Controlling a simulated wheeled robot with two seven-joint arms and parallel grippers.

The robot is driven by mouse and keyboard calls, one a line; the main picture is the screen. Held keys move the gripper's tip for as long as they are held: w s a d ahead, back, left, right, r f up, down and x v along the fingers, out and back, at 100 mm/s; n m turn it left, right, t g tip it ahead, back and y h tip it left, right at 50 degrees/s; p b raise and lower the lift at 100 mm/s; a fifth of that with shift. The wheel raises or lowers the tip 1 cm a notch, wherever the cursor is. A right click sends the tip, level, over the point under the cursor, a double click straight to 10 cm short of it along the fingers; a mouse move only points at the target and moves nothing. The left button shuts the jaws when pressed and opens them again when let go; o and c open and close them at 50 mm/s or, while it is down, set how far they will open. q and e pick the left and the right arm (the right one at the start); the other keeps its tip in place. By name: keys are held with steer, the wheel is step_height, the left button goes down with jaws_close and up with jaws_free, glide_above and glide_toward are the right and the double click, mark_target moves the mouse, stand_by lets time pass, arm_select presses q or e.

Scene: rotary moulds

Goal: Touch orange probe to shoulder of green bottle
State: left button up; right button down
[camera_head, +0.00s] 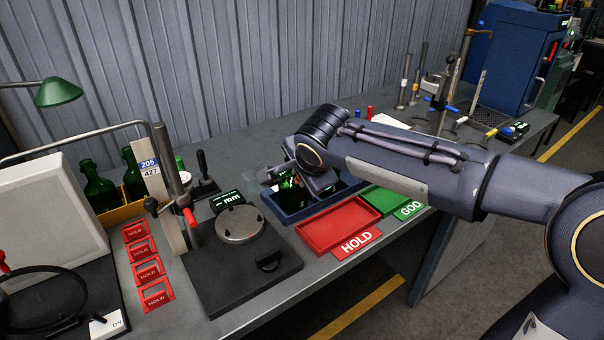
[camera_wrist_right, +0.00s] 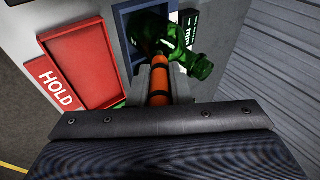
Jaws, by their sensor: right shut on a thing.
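The orange probe (camera_wrist_right: 159,84), with black bands, lies between the fingers of my right gripper (camera_wrist_right: 158,78), which is shut on it. In the right wrist view its far end points at the green bottle (camera_wrist_right: 150,35) and overlaps it in the picture. I cannot tell whether they touch. The bottle is dark green glass and seems to lie in the blue tray (camera_head: 289,217). In the head view my right gripper (camera_head: 284,172) is over this tray and hides much of the bottle and the probe. My left gripper is not in view.
A red HOLD tray (camera_head: 336,229) and a green tray (camera_head: 381,199) sit beside the blue tray. A black gauge stand (camera_head: 240,280) with a round plate is to the left. More green bottles (camera_head: 100,190) stand in a yellow-edged box at the back left.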

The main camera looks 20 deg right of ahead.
steer(key=shift+w+f+b, duration=0.2)
steer(key=shift+f+b, duration=0.1)
steer(key=shift+b, duration=0.55)
stand_by(1.7)
steer(key=shift+s+r, duration=0.1)
steer(key=shift+r, duration=0.05)
stand_by(0.5)
steer(key=shift+v, duration=1.4)
steer(key=shift+r+p, duration=2.45)
steer(key=shift+r, duration=0.95)
